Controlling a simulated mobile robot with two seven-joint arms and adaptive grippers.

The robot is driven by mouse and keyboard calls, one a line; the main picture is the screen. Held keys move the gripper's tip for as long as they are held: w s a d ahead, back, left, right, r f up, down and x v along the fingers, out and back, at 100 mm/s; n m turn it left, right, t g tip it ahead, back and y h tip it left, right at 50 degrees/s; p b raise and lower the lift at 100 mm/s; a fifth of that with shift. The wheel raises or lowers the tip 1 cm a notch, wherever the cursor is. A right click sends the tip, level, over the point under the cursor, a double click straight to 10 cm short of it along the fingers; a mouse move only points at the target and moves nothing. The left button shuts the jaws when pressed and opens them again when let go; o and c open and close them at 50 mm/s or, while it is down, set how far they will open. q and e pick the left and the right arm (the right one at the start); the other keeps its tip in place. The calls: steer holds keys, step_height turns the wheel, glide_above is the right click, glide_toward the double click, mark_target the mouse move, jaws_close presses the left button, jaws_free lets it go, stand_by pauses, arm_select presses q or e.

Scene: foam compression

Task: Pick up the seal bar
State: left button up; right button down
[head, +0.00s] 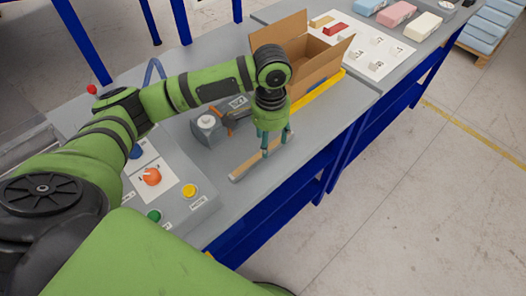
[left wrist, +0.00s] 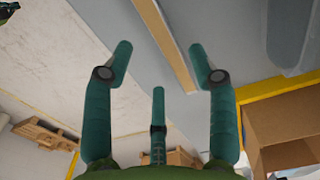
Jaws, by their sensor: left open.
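The seal bar (head: 243,171), a long thin grey bar with a tan strip, lies on the grey table near its front edge. My left gripper (head: 276,148) points down over the far part of the bar and hides some of it. In the left wrist view the fingers (left wrist: 160,52) are spread wide with nothing between them. There the bar (left wrist: 168,42) runs slantwise past the fingertips and appears apart from them. I cannot tell the exact height of the fingertips above it.
An open cardboard box (head: 305,70) stands just behind the gripper, beside a yellow strip (head: 318,94). A tape dispenser (head: 208,124) sits left of the gripper. A control panel with an orange knob (head: 152,177) and a yellow button (head: 189,190) is nearer. Foam blocks (head: 397,14) lie far right.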

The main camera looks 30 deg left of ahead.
arm_select(q)
steer(key=f, duration=0.2)
steer(key=f+p, duration=0.1)
steer(key=f, duration=0.1)
steer(key=shift+s+a+f, duration=0.1)
steer(key=shift+s+a, duration=0.05)
steer(key=shift+a, duration=0.05)
steer(key=shift+f, duration=0.25)
jaws_close()
arm_select(e)
steer(key=shift+w+a+r, duration=0.2)
steer(key=shift+w+r, duration=0.2)
steer(key=shift+w, duration=0.1)
steer(key=shift+w+a+r, duration=0.15)
steer(key=shift+w+r, duration=0.25)
steer(key=shift+w, duration=0.05)
arm_select(q)
steer(key=shift+r, duration=0.15)
